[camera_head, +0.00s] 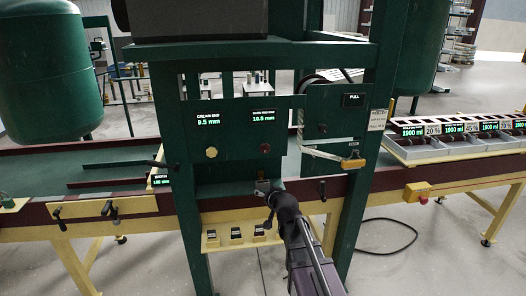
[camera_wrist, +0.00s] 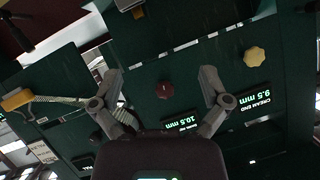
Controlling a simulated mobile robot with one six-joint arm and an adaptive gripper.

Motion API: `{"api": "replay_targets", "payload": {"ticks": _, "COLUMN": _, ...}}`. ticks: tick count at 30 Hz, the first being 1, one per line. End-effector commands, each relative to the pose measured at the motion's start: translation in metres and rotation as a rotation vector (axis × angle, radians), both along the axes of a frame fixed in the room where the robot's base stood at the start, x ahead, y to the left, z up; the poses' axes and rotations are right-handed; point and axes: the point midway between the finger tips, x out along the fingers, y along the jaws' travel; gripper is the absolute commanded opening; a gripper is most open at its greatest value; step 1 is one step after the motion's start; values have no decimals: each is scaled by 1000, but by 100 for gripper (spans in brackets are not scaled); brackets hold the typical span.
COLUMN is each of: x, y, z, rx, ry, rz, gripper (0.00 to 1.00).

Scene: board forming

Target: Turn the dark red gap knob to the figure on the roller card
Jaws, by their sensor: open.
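The dark red gap knob (camera_head: 265,148) sits on the green panel under a lit display (camera_head: 263,115) that reads about 10 mm; its last digit is unclear. In the wrist view, the knob (camera_wrist: 165,88) shows between the two fingertips of my gripper (camera_wrist: 160,76), which is open and empty. I cannot tell how far the fingertips stand from the panel. In the head view, my gripper (camera_head: 268,187) is below the knob. The roller card (camera_head: 377,119) hangs on the right post; its figure is too small to read. It also shows in the wrist view (camera_wrist: 42,150).
A cream knob (camera_head: 211,152) sits to the left, under a display (camera_head: 208,118) reading 9.5 mm. An orange-ended lever (camera_head: 353,163) juts out on the right. A yellow shelf with several switches (camera_head: 236,234) is below. Grey trays (camera_head: 424,147) stand far right.

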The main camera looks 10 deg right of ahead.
Motion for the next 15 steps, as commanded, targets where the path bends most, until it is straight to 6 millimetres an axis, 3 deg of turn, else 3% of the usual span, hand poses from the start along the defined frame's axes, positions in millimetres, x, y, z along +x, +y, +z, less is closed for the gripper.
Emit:
{"api": "replay_targets", "payload": {"ticks": 1, "x": 14, "y": -2, "z": 11, "rx": 21, "ry": -63, "rz": -23, "gripper": 96}}
{"api": "replay_targets", "payload": {"ticks": 6, "x": 41, "y": -13, "z": 46, "rx": 85, "ry": -255, "rz": -100, "gripper": 96}}
{"api": "replay_targets", "payload": {"ticks": 15, "x": 57, "y": -27, "z": 77, "rx": 139, "ry": -422, "rz": -183, "gripper": 96}}
